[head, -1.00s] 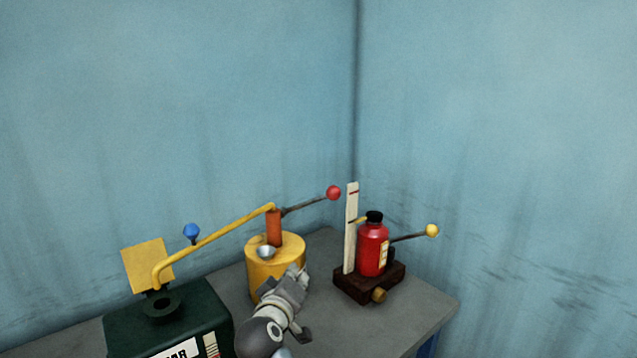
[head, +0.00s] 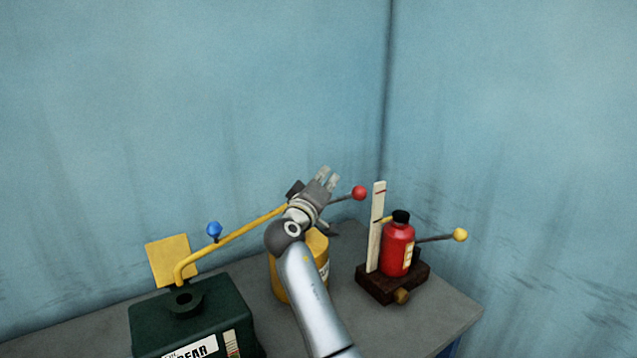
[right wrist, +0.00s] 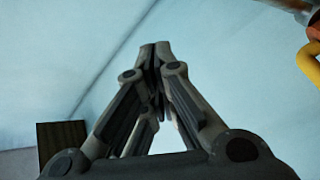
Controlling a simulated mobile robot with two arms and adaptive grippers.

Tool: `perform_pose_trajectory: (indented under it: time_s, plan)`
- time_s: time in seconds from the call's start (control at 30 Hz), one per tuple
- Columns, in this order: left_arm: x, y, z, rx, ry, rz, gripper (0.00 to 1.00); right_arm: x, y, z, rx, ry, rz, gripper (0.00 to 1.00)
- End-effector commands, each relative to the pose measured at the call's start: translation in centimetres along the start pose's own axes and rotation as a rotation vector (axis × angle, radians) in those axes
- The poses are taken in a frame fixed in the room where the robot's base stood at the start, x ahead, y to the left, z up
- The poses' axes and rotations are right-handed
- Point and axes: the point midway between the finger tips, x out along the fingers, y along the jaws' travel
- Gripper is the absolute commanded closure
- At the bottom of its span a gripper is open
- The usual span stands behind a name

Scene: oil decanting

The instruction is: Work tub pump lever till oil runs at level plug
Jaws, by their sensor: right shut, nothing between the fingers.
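The yellow tub (head: 320,247) stands on the bench, partly hidden behind my right arm. Its pump lever, a thin dark rod ending in a red ball (head: 359,192), reaches right; the pump body is hidden. My right gripper (head: 326,172) is shut and empty, raised above the tub, just left of the red ball in the picture; whether it touches the lever cannot be told. In the right wrist view its fingertips (right wrist: 155,52) meet. A yellow spout pipe (head: 240,231) runs from near the pump to the dark green gear box (head: 165,329). I cannot identify a level plug. My left gripper is not in view.
A red bottle (head: 397,250) stands on a brown block (head: 375,286) with a white upright strip (head: 376,235) and a yellow-ball lever (head: 460,234). A blue knob (head: 214,229) shows above the pipe. Blue walls close off the back. The bench (head: 450,312) is clear at front right.

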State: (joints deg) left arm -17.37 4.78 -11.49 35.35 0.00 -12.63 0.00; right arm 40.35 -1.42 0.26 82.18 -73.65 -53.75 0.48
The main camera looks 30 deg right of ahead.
Motion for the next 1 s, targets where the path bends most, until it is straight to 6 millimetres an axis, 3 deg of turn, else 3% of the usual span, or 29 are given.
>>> perform_pose_trajectory:
  time_s: [0.1, 0.3, 0.77, 1.0]
  plan:
    - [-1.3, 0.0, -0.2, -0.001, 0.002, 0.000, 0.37, 0.6, 0.2, 1.7, -0.003, -0.002, -0.001, 1.00]
    - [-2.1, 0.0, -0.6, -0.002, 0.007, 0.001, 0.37, 1.0, 0.1, 3.5, -0.001, -0.001, -0.001, 1.00]
    - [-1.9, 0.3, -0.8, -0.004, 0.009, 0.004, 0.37, 1.0, -0.1, 4.0, 0.002, 0.000, -0.001, 1.00]
    - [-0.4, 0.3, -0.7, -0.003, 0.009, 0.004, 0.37, 0.9, -0.6, 4.7, 0.035, 0.000, 0.005, 1.00]
